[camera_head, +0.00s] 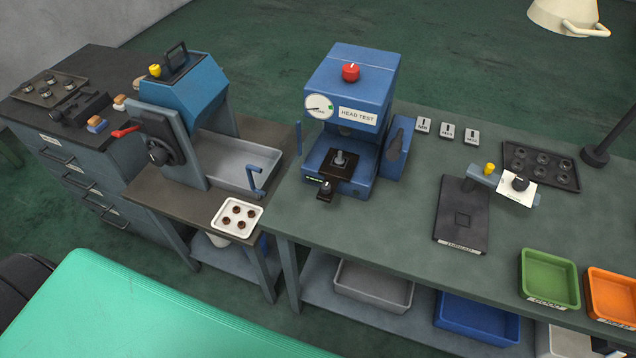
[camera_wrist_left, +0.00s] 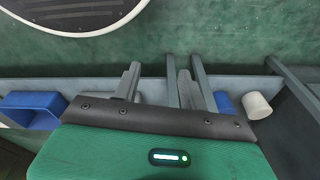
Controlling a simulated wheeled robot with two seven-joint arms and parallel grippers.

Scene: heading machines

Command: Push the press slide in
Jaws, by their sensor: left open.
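The blue press (camera_head: 352,95) labelled HEAD TEST stands on the green bench, with a red knob on top and a round dial on its front. Its slide (camera_head: 341,166) is a black plate low in the front opening, with a small metal piece standing on it. A dark knob (camera_head: 325,190) sticks out in front of the slide. How far the slide is out is hard to tell. My left gripper (camera_wrist_left: 157,72) shows in the left wrist view with its two grey fingers apart and nothing between them. It is away from the press, and neither gripper shows in the head view.
A white tray (camera_head: 237,217) of small parts lies to the left, near a blue upright handle (camera_head: 256,179). The bench front before the press is clear.

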